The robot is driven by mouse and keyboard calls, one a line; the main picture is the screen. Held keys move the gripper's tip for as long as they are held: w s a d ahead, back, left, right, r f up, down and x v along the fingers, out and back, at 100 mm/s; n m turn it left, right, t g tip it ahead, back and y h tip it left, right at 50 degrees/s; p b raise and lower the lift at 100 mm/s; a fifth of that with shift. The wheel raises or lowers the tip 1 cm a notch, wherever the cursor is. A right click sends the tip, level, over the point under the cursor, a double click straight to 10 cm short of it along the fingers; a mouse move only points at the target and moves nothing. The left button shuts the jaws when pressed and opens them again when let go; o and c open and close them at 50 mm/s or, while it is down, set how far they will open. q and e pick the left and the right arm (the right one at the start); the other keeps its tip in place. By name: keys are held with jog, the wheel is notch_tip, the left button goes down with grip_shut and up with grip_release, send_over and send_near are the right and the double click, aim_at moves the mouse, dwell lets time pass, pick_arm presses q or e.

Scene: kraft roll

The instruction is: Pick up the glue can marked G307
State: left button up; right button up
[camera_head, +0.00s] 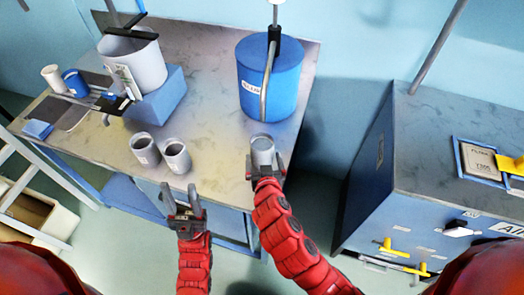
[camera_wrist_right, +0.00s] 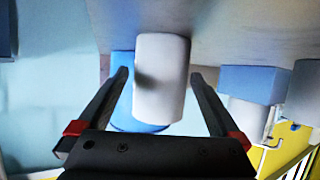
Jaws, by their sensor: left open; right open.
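A small grey can (camera_head: 263,153) stands near the front right edge of the workbench. My right gripper (camera_head: 263,172) is open right at it. In the right wrist view the can (camera_wrist_right: 161,80) shows pale between the open fingers (camera_wrist_right: 160,90), with a gap at its right side. Two similar grey cans, a left one (camera_head: 145,153) and a right one (camera_head: 177,159), stand together further left, with small labels too small to read. I cannot tell which can is marked G307. My left gripper (camera_head: 184,204) is open and empty in front of the bench edge, below that pair.
A large blue drum (camera_head: 269,85) stands behind the right can; it also shows in the wrist view (camera_wrist_right: 128,115). A blue cabinet (camera_head: 420,150) stands right, across a gap. The bench middle is clear.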

aim_at(261, 147)
jog(key=shift+p+x, duration=0.6)
jog(key=shift+x, duration=1.2)
jog(key=shift+a+r, duration=0.15)
jog(key=shift+a, duration=0.05)
grip_shut()
